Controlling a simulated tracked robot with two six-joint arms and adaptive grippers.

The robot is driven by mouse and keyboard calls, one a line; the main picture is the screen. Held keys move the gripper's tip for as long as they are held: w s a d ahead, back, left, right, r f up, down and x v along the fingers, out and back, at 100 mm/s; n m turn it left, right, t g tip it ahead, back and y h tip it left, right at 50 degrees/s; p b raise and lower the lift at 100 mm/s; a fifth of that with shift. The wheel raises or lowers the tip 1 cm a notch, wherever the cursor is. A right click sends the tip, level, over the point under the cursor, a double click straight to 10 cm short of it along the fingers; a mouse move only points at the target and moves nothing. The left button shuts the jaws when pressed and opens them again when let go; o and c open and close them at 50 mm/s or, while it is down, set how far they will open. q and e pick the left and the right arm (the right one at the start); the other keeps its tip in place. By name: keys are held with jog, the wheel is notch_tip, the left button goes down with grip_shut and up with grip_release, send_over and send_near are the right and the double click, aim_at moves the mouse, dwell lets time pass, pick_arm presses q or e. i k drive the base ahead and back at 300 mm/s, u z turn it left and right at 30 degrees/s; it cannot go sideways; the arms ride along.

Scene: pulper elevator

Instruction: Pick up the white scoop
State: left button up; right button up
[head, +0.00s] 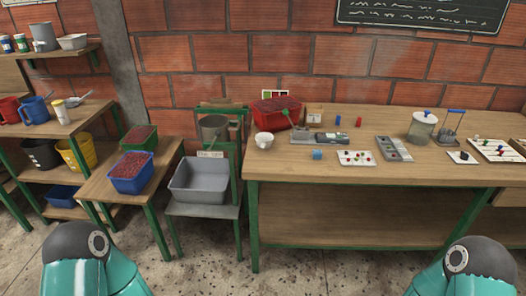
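A small pale scoop-like item (77,100) with a handle slanting up to the right lies on the left wooden shelf, beside a white jar with a yellow lid (60,111). It is small here, so I cannot be sure it is the white scoop. A white cup-like vessel (264,140) stands at the left end of the long table. Only teal and dark grey parts of my two arms show at the bottom left and bottom right corners. Neither gripper is in view, and both are far from these items.
The long table (290,167) holds a red crate (276,112), a scale-like device (332,137), trays and a lidded jar (422,128). A grey basin (198,181) and a blue bin of red fruit (131,172) stand left of it. Blue (34,110) and red mugs stand on the shelf. Floor ahead is clear.

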aim_at(264, 140)
jog(key=z, duration=0.3)
jog(key=i, duration=1.4)
jog(key=z, duration=0.15)
